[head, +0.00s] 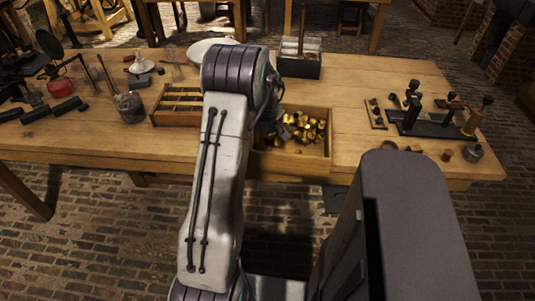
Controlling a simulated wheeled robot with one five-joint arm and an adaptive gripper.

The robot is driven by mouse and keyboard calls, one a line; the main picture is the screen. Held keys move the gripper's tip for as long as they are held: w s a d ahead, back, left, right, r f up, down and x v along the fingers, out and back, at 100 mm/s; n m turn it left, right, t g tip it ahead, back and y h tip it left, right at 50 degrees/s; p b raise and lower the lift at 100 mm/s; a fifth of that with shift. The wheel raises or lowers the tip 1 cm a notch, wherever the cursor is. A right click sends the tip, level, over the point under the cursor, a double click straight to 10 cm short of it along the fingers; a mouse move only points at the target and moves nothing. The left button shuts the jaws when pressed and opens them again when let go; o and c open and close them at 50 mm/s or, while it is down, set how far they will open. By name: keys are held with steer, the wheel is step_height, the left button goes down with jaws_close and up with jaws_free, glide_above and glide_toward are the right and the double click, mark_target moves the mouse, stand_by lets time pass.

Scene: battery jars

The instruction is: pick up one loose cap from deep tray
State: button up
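A deep wooden tray (329,140) stands at the front edge of the workbench, near the middle of the head view. Several loose brass-coloured caps (304,128) lie heaped in it. My arm reaches up from the bottom of the view and bends down over the tray's left side. The dark end of my arm with my gripper (268,125) is at the tray's left part, beside the heap. The fingers are hidden behind my arm, so their opening and any hold on a cap do not show.
A shallow wooden tray with compartments (176,117) stands left of the deep tray. A dark box with upright plates (301,66) stands behind it. A black stand with small fittings (435,127) is at right. A glass jar (130,107) stands at left. Bare bench lies right of the tray.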

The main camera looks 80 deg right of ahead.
steer(key=shift+d+f+b, duration=0.25)
steer(key=shift+f+b, duration=0.25)
steer(key=shift+f, duration=0.8)
steer(key=shift+d+f+b, duration=0.2)
steer(key=shift+f+b, duration=0.3)
steer(key=shift+f, duration=0.75)
steer(key=shift+o, duration=0.2)
steer(key=c, duration=0.5)
steer(key=shift+c, duration=0.2)
